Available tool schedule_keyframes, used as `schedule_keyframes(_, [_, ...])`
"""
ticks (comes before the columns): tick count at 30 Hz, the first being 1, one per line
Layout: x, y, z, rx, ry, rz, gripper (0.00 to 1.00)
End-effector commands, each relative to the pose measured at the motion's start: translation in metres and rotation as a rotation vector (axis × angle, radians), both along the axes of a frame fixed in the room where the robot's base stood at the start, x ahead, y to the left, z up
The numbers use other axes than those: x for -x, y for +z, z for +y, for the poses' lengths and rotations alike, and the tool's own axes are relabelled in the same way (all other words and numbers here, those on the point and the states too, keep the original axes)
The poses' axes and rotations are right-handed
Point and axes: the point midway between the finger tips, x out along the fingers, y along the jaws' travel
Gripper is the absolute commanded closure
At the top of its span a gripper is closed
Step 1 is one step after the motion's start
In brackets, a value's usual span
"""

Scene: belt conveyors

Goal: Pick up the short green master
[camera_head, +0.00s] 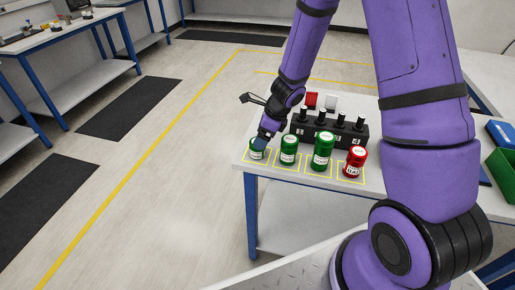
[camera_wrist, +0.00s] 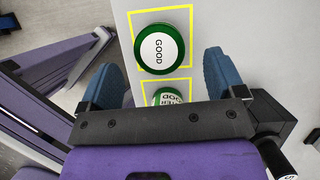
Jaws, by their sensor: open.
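Three green canisters with white labels stand upright in a row at the front edge of the table in the head view. They are a short one at the left (camera_head: 257,152), another short one (camera_head: 289,151) beside it, and a taller one (camera_head: 322,152). My gripper (camera_head: 264,138) is over the leftmost one and partly hides its top. In the wrist view my gripper (camera_wrist: 162,76) is open with nothing gripped. A green canister with a white lid reading GOOD (camera_wrist: 160,48) lies ahead of the fingers. A second green canister (camera_wrist: 167,97) is partly hidden by my gripper.
A red canister (camera_head: 354,163) stands at the row's right end. Yellow outlines mark each canister's place. A black rack (camera_head: 328,135) with several black-topped posts is close behind the row. A red block (camera_head: 311,99) and a white block (camera_head: 331,102) stand behind it. A green bin (camera_head: 502,172) is at the far right.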

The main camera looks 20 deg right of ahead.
Motion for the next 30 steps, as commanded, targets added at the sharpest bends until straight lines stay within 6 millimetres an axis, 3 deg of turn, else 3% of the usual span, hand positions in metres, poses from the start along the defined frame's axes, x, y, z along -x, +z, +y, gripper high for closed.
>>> schedule_keyframes(8, [-0.003, -0.015, 0.005, 0.0, 0.0, 0.001, 0.11])
schedule_keyframes(18, [-0.01, -0.049, 0.018, -0.001, 0.001, 0.002, 0.11])
schedule_keyframes(30, [-0.012, -0.055, 0.02, 0.0, 0.002, -0.001, 0.11])
